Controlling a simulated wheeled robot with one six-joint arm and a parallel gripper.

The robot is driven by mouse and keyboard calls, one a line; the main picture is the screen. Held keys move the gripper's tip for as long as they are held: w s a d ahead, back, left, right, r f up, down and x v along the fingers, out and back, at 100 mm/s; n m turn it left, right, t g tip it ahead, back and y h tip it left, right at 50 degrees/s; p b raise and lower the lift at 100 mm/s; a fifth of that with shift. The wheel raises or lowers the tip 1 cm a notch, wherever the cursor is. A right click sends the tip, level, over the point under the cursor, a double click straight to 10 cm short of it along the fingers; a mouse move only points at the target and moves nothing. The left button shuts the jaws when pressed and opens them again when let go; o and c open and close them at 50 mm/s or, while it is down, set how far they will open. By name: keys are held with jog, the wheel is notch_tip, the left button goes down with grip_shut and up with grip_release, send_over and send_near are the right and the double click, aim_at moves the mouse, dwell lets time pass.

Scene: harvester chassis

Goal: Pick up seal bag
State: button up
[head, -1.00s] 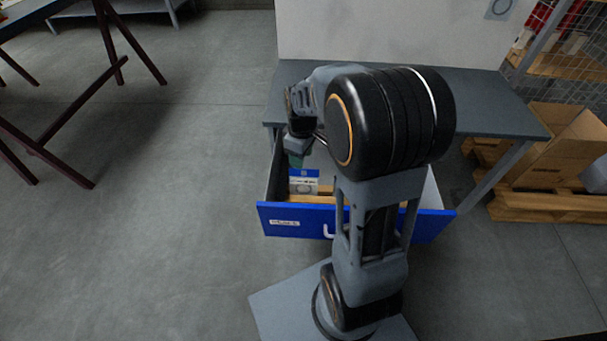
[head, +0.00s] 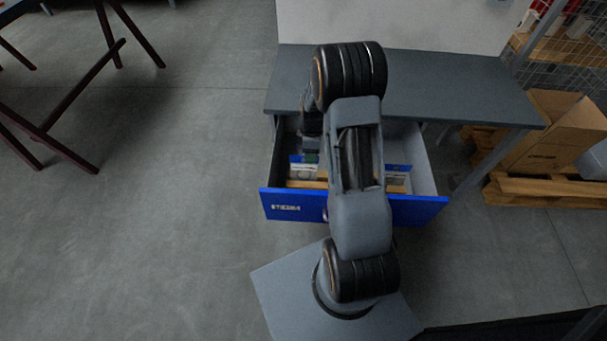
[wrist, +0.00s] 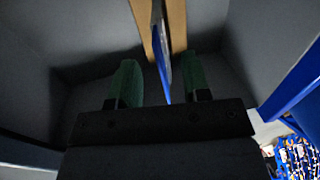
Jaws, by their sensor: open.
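A flat blue-and-white packet, which looks like the seal bag (head: 303,170), stands in the left part of the open blue drawer (head: 290,205). My gripper (head: 311,157) reaches down into the drawer beside it, partly hidden behind my arm. In the wrist view my gripper (wrist: 160,68) is open, with its two green fingers apart. A thin blue packet edge (wrist: 162,62) lies between the fingers, closer to the right one. I see a gap to the left finger; contact with the right one is unclear.
A wooden divider (wrist: 178,22) runs close to the packet. A second blue-and-white packet (head: 397,178) stands further right in the drawer. The grey bench top (head: 450,90) is above and behind the drawer. A cardboard box on a pallet (head: 545,187) is at the right.

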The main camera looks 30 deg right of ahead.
aim_at(304, 171)
jog(key=shift+s+a+f+b, duration=0.15)
jog(key=shift+f+b, duration=0.35)
jog(key=shift+f, duration=0.85)
jog(key=shift+s+a+f+b, duration=0.15)
jog(key=shift+f+b, duration=0.3)
jog(key=shift+f, duration=0.9)
jog(key=shift+w, duration=0.1)
grip_shut()
